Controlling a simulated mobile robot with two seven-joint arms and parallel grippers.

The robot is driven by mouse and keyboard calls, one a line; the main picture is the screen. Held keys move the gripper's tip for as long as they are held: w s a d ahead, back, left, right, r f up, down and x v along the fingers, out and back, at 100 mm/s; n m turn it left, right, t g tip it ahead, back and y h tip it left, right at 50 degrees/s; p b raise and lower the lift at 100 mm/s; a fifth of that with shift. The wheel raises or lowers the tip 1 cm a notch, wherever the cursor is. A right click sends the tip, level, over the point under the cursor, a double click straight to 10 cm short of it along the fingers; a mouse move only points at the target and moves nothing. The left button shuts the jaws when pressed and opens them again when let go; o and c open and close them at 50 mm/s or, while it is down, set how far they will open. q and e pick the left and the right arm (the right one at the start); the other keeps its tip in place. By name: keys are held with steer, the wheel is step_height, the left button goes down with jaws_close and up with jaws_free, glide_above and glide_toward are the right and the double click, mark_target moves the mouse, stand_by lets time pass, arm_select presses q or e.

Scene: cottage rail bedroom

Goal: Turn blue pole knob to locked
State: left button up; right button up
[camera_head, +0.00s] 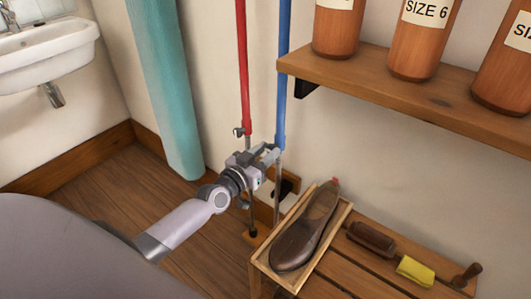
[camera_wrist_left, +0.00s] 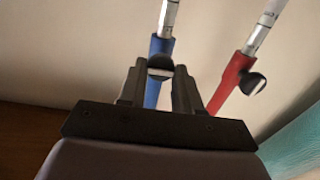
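The blue pole (camera_head: 283,70) stands upright against the wall and also shows in the left wrist view (camera_wrist_left: 152,92). Its small metallic knob (camera_wrist_left: 160,67) sits between the two fingertips of my left gripper in that view. My left gripper (camera_head: 266,155) reaches the lower end of the blue pole, and its fingers appear closed against both sides of the knob. In the head view the gripper hides the knob. My right gripper is in neither view.
A red pole (camera_head: 242,70) with its own knob (camera_head: 239,132) stands just left of the blue one. A teal column (camera_head: 165,85) is further left. Below are a shoe (camera_head: 305,230) in a tray, a brush (camera_head: 370,239) and a yellow cloth (camera_head: 415,271).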

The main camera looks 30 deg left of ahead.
arm_select(q)
steer(key=shift+m+p, duration=0.3)
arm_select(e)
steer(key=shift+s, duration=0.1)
arm_select(q)
steer(key=shift+r+m+p, duration=0.15)
steer(key=shift+m+p, duration=0.5)
steer(key=shift+m, duration=0.35)
steer(key=m+p, duration=0.2)
steer(key=m, duration=0.1)
steer(key=shift+d+m, duration=0.1)
steer(key=shift+m, duration=0.2)
steer(key=m+p, duration=0.1)
steer(key=m, duration=0.1)
steer(key=shift+m, duration=0.4)
steer(key=m, duration=0.8)
steer(key=shift+f+m, duration=0.3)
steer(key=shift+m, duration=0.1)
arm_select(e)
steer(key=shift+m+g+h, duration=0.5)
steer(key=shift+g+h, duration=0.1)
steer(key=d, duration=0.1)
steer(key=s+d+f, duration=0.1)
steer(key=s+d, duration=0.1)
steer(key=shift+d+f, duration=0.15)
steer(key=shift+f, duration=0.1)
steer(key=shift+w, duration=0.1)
